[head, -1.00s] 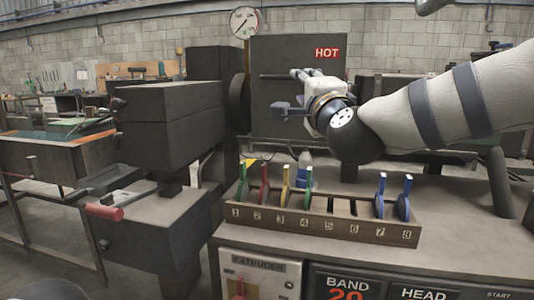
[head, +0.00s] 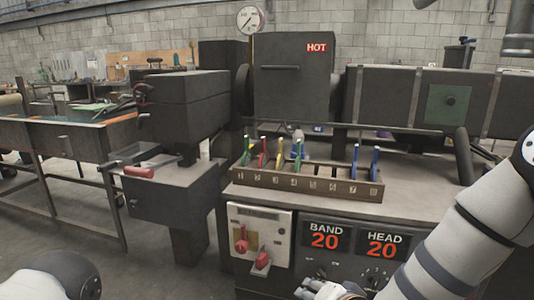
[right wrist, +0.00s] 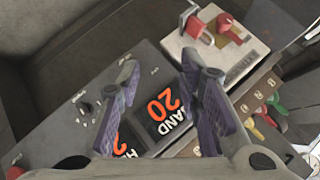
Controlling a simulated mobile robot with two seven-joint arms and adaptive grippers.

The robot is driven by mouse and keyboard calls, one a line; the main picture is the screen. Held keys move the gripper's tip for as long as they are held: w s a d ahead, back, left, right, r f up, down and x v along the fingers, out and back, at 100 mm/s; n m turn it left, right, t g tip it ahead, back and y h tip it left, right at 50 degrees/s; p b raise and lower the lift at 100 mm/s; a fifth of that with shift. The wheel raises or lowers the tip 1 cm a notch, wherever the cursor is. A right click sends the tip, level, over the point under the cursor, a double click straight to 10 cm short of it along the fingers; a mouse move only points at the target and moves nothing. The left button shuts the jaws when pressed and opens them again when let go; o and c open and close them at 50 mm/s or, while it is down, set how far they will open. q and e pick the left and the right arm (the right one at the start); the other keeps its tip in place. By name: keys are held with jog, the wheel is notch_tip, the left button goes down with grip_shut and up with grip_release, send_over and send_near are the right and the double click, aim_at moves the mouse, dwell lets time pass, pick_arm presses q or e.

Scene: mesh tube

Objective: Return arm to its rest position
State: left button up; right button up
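My right arm (head: 470,235) comes in from the right edge of the head view and reaches down to the bottom edge. My right gripper shows in the right wrist view (right wrist: 160,95), with its two purple-padded fingers spread and nothing between them. A rounded part of my left arm (head: 60,277) shows at the bottom left; my left gripper is out of frame.
A numbered rack (head: 305,186) holds several coloured tools on the bench; slots 5 and 6 look empty. The BAND display (head: 325,238) and HEAD display (head: 382,243) both read 20. A HOT sign (head: 316,48) is on the dark cabinet.

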jog(key=s+d+f+n+g, duration=0.3)
jog(key=s+f+g, duration=0.1)
jog(key=s+f, duration=0.85)
pick_arm(q)
jog(key=shift+w+r+t+p, duration=0.4)
jog(key=shift+w+r+p, duration=0.25)
jog(key=shift+w+r, duration=0.25)
pick_arm(e)
jog(key=s+d+n+g+h, duration=0.1)
jog(key=s+d+g, duration=0.1)
jog(key=s, duration=0.8)
jog(key=s+d+f+n+g+h, duration=0.1)
jog(key=s+d+g, duration=0.2)
jog(key=s, duration=0.7)
jog(key=s+d+f+n+g, duration=0.1)
jog(key=s+d+n+g, duration=0.1)
jog(key=s, duration=0.9)
jog(key=shift+d+g+h, duration=0.4)
jog(key=shift+d+g, duration=0.2)
jog(key=shift+d, duration=0.55)
